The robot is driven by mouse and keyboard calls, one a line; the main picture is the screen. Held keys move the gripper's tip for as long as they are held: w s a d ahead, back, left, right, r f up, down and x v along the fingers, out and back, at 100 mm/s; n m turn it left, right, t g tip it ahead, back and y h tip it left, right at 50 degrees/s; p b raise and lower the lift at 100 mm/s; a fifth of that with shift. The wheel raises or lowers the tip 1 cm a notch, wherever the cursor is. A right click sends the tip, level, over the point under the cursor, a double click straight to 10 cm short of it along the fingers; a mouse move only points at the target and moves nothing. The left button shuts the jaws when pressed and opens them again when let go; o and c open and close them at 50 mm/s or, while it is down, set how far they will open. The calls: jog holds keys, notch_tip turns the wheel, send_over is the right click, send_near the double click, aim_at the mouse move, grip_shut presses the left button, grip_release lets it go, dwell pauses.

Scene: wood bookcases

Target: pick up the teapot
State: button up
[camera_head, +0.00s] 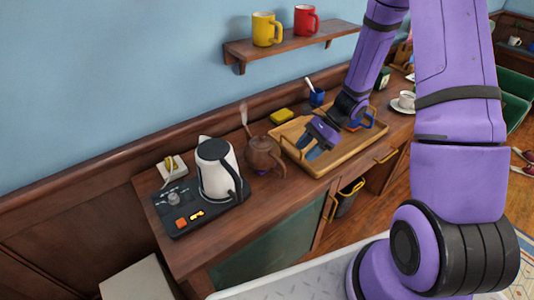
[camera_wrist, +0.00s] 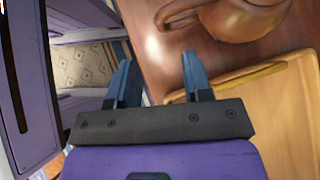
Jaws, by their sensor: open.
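The teapot (camera_head: 264,156) is brown and round. It stands upright on the wooden counter, between the kettle and the wooden tray. Part of it also shows at the top of the wrist view (camera_wrist: 245,18), cut off by the frame's upper edge. My gripper (camera_head: 311,153) is over the left part of the tray, to the right of the teapot and apart from it. In the wrist view my gripper (camera_wrist: 157,75) has its two blue fingers spread with nothing between them. The teapot lies ahead of the fingers and to the right there.
A white kettle (camera_head: 215,172) on a black base stands left of the teapot. The wooden tray (camera_head: 295,129) has raised handles. A yellow sponge (camera_head: 282,116) and a blue cup (camera_head: 317,97) are behind it. A wall shelf (camera_head: 290,43) holds yellow and red mugs.

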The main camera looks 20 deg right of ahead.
aim_at(284, 175)
jog(key=shift+x, duration=5.5)
jog(key=shift+d+f, duration=0.1)
jog(key=shift+d, duration=0.1)
grip_shut()
